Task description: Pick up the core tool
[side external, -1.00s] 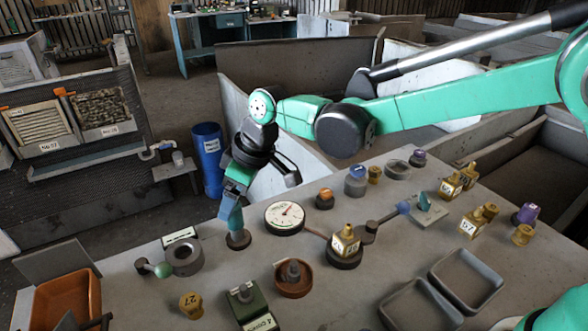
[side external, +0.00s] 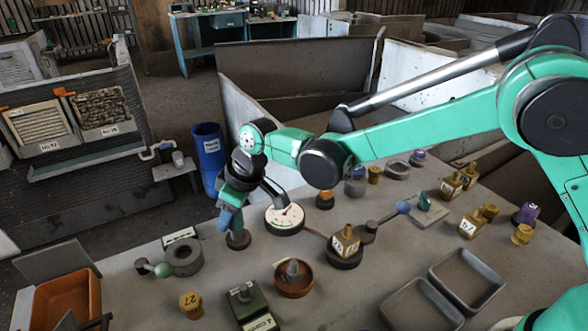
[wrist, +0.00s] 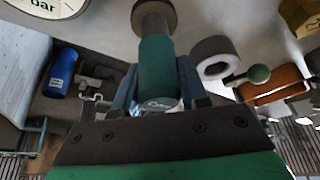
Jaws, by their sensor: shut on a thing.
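The core tool has a teal cylindrical handle with a dark round foot. In the side view the core tool (side external: 237,223) stands near the table's back left edge, its foot at the tabletop. In the wrist view the core tool (wrist: 156,62) runs up from between the fingers, its foot at the top and a "Core" label at its near end. My gripper (side external: 230,214) is around the handle from above, tilted. In the wrist view my gripper (wrist: 159,88) is shut on the handle, one finger on each side. I cannot tell any gap under the foot.
A round dial gauge (side external: 285,217) stands close at right. A grey ring (side external: 184,257) and a rod with a green ball (side external: 155,268) lie at left. An orange bin (side external: 66,302) is at front left.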

